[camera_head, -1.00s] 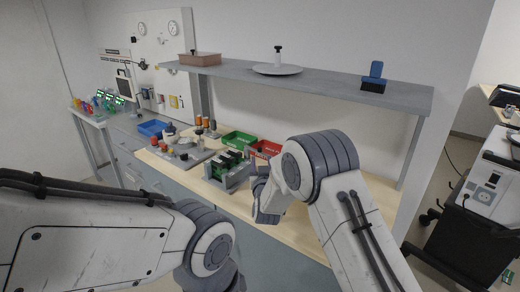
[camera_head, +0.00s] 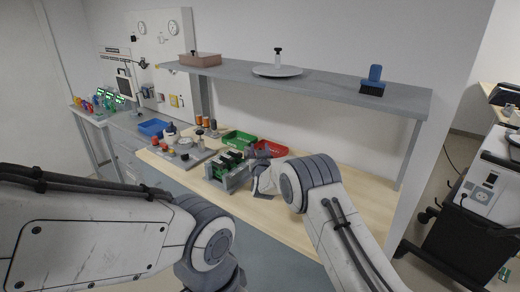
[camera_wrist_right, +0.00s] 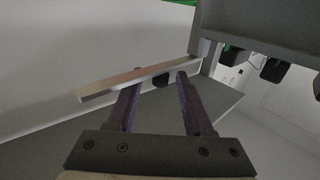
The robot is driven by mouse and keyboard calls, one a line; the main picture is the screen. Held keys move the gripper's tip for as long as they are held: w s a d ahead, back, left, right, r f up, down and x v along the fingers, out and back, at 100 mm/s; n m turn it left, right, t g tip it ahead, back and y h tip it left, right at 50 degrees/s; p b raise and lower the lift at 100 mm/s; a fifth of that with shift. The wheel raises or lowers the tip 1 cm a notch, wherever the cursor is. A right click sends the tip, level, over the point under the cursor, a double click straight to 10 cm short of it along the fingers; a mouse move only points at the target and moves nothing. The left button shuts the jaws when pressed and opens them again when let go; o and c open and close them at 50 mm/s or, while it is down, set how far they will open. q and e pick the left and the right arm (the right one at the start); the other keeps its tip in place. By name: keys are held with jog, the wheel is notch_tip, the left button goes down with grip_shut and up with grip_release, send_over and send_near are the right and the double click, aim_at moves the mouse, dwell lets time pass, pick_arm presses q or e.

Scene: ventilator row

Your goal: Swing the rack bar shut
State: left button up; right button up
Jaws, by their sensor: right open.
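The grey rack (camera_head: 232,180), holding several green boards, stands on the wooden bench; a corner of it shows at the upper right of the right wrist view (camera_wrist_right: 262,22). The light grey rack bar (camera_wrist_right: 120,84) stretches left from near the rack's corner, across the tips of my right gripper's fingers. A small black piece (camera_wrist_right: 161,82) shows under the bar, between the fingers. My right gripper (camera_wrist_right: 157,90) is open; whether it touches the bar I cannot tell. In the head view, my right gripper (camera_head: 258,172) is just right of the rack. My left gripper is not in view.
Green (camera_head: 238,138) and red (camera_head: 270,148) bins stand behind the rack. A tray with parts (camera_head: 183,157) is to its left. A grey shelf (camera_head: 320,85) hangs above the bench. The wooden bench (camera_head: 365,208) is clear at right.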

grip_shut()
dwell(1.4)
